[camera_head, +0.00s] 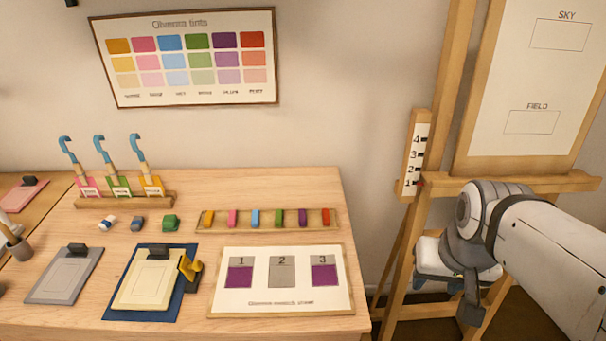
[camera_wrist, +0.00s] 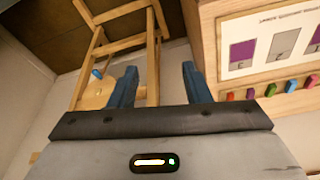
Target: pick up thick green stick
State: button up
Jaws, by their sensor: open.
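A green stick (camera_head: 279,217) lies in the shallow wooden tray (camera_head: 332,227) on the table, between a blue stick and a purple stick. It also shows in the wrist view, as a small green stick (camera_wrist: 271,90) at the right. A separate chunky green block (camera_head: 170,222) sits on the table left of the tray. My gripper (camera_wrist: 160,75) is open with nothing between its two blue fingers. In the head view it is right of the table, in front of the easel, well apart from the sticks, and its fingers are mostly hidden.
A white card (camera_head: 282,300) with three numbered boxes lies in front of the tray. A rack (camera_head: 125,201) with blue hooked tools stands at the back left. A wooden easel (camera_head: 445,100) stands at the right. Bare tabletop shows behind the tray.

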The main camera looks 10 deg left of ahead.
jog(key=w+a+r+p, duration=0.1)
jog(key=w+a+r, duration=0.15)
jog(key=w, duration=0.35)
jog(key=n+g+p, duration=0.2)
jog(key=g+p, duration=0.1)
jog(key=p, duration=0.2)
send_over(279, 215)
notch_tip(279, 215, down, 10)
jog(key=shift+d+f, duration=0.1)
jog(key=shift+d, duration=0.05)
notch_tip(279, 215, down, 8)
jog(key=shift+f+p, duration=0.1)
jog(key=shift+p, duration=0.95)
jog(key=shift+c, duration=0.5)
jog(key=shift+a, duration=0.2)
grip_shut()
